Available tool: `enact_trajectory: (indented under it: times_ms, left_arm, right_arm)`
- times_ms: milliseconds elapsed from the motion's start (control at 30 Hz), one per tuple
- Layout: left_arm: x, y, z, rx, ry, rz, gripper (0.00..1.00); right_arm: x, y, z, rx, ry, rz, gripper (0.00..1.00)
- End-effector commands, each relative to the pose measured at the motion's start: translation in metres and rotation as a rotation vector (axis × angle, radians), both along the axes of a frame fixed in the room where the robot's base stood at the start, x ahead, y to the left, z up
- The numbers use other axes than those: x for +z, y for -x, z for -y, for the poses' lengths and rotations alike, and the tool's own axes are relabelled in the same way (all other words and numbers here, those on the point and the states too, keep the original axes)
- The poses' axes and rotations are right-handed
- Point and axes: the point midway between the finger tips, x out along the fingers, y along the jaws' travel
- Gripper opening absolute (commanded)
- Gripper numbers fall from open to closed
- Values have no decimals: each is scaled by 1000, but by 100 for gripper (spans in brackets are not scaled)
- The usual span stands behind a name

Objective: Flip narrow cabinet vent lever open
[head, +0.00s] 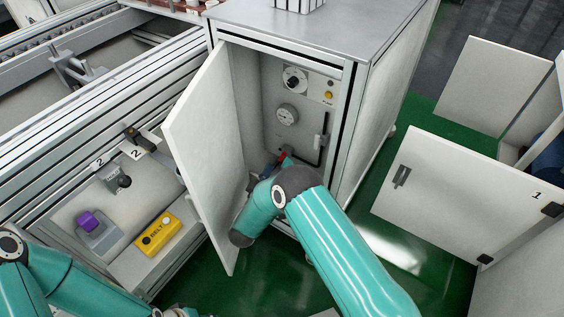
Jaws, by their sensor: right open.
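The narrow cabinet (357,80) stands in the middle with its white door (205,150) swung open to the left. Inside, a pale upright lever-like handle (319,142) with a dark bent rod is on the right of the back panel. A small red part (282,155) shows low inside, beside my right gripper (284,163); I cannot tell what it belongs to. My right gripper reaches into the lower part of the opening, is open, and is mostly hidden behind my own wrist. My left arm is at the lower left; its gripper is out of view.
The cabinet panel also carries a black knob (294,79), a round gauge (287,115) and a yellow button (328,95). At left are a yellow BELT box (158,235) and a purple-topped control (92,222). An open white door (455,195) stands at right. Green floor (400,240) lies between.

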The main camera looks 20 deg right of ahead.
Motion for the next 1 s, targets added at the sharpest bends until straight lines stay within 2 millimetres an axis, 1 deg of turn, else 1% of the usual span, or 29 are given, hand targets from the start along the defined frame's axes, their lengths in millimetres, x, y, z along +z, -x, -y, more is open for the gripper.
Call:
enact_trajectory:
  times_ms: [33,100,167,200,300,367,467,567,767,1000]
  left_arm:
    - [-5,0,0,0,0,0,40]
    - [-11,0,0,0,0,0,40]
    - [-13,0,0,0,0,0,40]
    - [-14,0,0,0,0,0,40]
    - [-17,0,0,0,0,0,40]
    - [-18,0,0,0,0,0,40]
    - [-21,0,0,0,0,0,40]
    - [-25,0,0,0,0,0,40]
    - [-38,0,0,0,0,0,40]
    - [-54,0,0,0,0,0,40]
  right_arm:
    - [-19,14,-11,24,132,-64,84]
    - [-45,35,-27,66,293,-135,84]
    - [-66,48,-37,105,339,-163,84]
    - [-79,54,-41,125,341,-182,84]
    - [-98,62,-44,141,346,-216,84]
    - [-102,62,-43,143,345,-222,84]
    - [-101,55,-38,140,343,-220,84]
    - [-99,44,-31,139,342,-219,84]
    - [-95,10,-10,136,342,-217,84]
    - [-87,-34,17,136,342,-217,84]
